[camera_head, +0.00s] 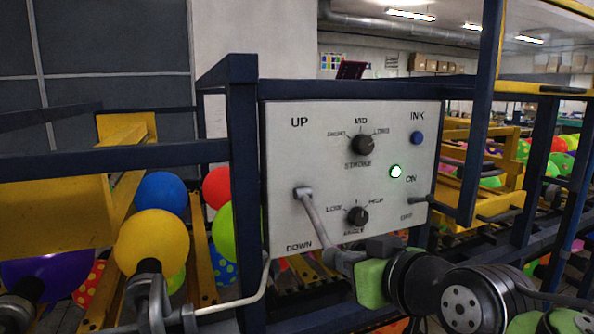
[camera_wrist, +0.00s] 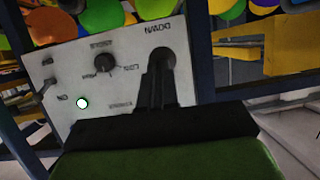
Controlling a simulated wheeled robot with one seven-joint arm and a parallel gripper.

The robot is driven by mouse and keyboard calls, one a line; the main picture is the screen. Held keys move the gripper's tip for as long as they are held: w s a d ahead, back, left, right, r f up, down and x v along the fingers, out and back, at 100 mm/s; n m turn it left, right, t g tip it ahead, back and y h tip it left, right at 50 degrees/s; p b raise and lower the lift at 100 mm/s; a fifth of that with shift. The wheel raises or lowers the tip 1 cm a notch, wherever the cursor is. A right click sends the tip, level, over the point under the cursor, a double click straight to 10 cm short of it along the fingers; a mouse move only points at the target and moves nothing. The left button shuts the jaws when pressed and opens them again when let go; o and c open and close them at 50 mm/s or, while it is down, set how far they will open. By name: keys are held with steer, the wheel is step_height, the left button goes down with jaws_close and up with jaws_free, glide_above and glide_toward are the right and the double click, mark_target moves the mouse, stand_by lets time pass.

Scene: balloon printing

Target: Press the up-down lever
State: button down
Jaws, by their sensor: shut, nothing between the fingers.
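The up-down lever (camera_head: 315,218) is a grey bar on the left of a white control panel (camera_head: 285,150), between the words UP and DOWN. It slants down and right from its pivot, its lower end near DOWN. My gripper (camera_head: 342,260), with a green body, is at the lever's lower end, in front of the panel. Its fingers are shut with nothing between them. Whether they touch the lever is hard to tell. In the wrist view the dark fingers of my gripper (camera_wrist: 158,88) point at the panel (camera_wrist: 125,85) just by the word DOWN and hide most of the lever.
The panel also has two black knobs, the upper knob (camera_head: 362,145) and the lower knob (camera_head: 357,216), a blue INK button (camera_head: 417,138), a lit green light (camera_head: 396,171) and an ON/OFF switch (camera_head: 418,199). Dark blue frame posts (camera_head: 243,190) and balloons (camera_head: 152,241) stand around it.

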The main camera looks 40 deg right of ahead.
steer(key=shift+w+d+f+b, duration=0.1)
steer(key=shift+w+f+b, duration=0.1)
steer(key=shift+f+b, duration=0.35)
steer(key=shift+w+f+b, duration=0.2)
steer(key=shift+f+b, duration=0.3)
steer(key=shift+f, duration=0.05)
